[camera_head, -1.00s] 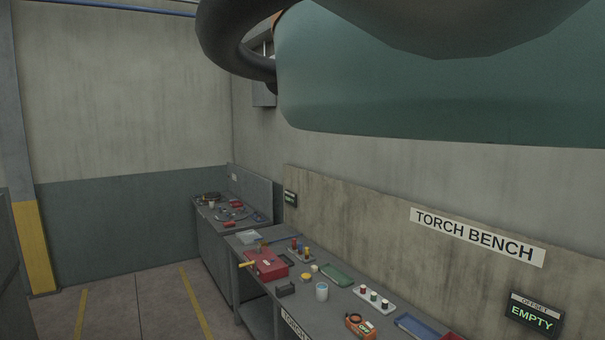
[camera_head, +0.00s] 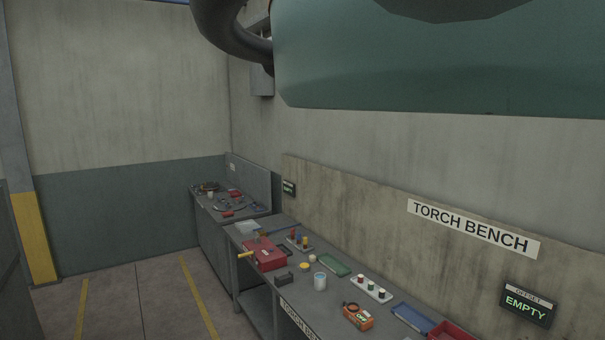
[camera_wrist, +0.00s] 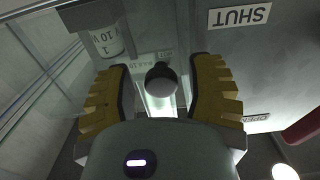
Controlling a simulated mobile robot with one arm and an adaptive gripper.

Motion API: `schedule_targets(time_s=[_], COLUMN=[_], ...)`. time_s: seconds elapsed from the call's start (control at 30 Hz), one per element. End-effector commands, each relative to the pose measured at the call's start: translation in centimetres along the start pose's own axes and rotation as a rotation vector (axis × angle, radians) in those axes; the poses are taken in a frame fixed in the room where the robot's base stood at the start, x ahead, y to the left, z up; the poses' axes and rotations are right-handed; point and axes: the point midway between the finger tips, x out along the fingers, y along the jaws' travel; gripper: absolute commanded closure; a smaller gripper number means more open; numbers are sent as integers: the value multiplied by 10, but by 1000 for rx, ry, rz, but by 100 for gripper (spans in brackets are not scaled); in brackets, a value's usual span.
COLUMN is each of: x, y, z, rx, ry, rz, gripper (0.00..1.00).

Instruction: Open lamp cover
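In the wrist view, my gripper (camera_wrist: 161,65) is open, with one yellow-padded finger on each side. A dark round knob with a paler end (camera_wrist: 161,80) shows between the fingers, with gaps on both sides. A bright, pale strip lies behind the knob. I cannot tell for certain whether the knob belongs to the lamp cover. A sign reading SHUT (camera_wrist: 239,16) is at the upper right of the wrist view, with a smaller label (camera_wrist: 256,118) below it. My gripper and the lamp cover cannot be made out in the head view.
In the head view, the torch bench (camera_head: 262,312) holds a red toolbox (camera_head: 265,254) and several small items. The floor at left is clear.

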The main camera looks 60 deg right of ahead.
Motion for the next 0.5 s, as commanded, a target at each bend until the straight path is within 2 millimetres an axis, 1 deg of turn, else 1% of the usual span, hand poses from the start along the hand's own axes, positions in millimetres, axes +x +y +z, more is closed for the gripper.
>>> schedule_targets(time_s=[0.03,0.07,0.4,0.5], x=[0,0,0,0], y=[-1,-1,-1,-1], z=[0,0,0,0], rx=[0,0,0,0], ry=[0,0,0,0], rz=[-1,-1,-2,-2], gripper=[53,56,91,100])
